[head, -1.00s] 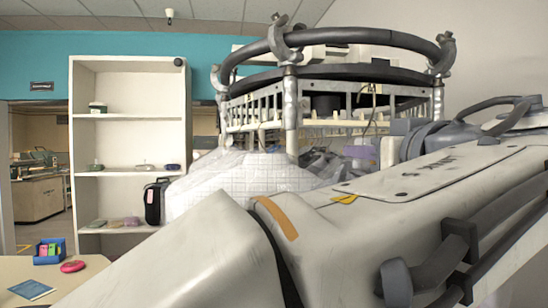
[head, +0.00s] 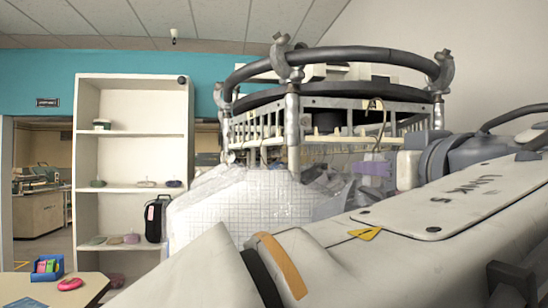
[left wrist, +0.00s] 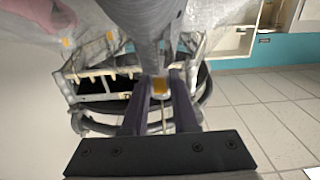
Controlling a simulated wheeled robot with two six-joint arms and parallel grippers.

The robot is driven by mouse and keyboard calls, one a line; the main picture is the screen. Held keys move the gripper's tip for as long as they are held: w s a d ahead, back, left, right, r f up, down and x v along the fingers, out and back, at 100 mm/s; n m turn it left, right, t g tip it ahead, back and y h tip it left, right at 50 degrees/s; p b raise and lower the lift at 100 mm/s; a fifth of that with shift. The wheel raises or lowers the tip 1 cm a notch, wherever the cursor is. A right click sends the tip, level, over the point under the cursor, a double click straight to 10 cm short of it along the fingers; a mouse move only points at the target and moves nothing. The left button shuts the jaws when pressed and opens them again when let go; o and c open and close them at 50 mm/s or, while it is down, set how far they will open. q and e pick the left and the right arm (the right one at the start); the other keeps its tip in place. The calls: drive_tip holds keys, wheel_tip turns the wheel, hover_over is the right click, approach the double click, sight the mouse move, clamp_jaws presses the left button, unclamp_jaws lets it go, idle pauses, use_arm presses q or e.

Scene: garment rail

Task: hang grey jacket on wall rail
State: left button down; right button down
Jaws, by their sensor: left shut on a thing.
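My left gripper (head: 372,165) is small and partly hidden behind my own large pale arm link in the head view. In the left wrist view it (left wrist: 159,88) is shut on the hanger (left wrist: 160,86), at a yellow part between the fingers. A thin hook (head: 378,112) rises above the gripper in front of the rail frame. The grey jacket (left wrist: 145,20) fills the top middle of the left wrist view, which looks upside down. Dark curved rails (head: 350,55) on metal posts stand behind the gripper. Whether the hook touches a rail cannot be told. My right gripper is out of view.
Plastic-covered garments (head: 245,205) hang below the rail frame. A white shelf unit (head: 132,160) with small items and a black case (head: 156,218) stands left. A table (head: 75,290) with a blue box (head: 47,267) is at lower left.

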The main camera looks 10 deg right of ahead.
use_arm(q)
drive_tip(key=shift+a+r, duration=0.1)
drive_tip(key=shift+a+b, duration=0.5)
drive_tip(key=shift+b, duration=0.2)
drive_tip(key=a+b, duration=0.6)
drive_tip(key=a, duration=0.2)
drive_tip(key=shift+s, duration=0.15)
drive_tip(key=shift+d+r, duration=0.1)
drive_tip(key=shift+d, duration=0.05)
drive_tip(key=shift+d+p, duration=3.15)
drive_tip(key=shift+d, duration=0.65)
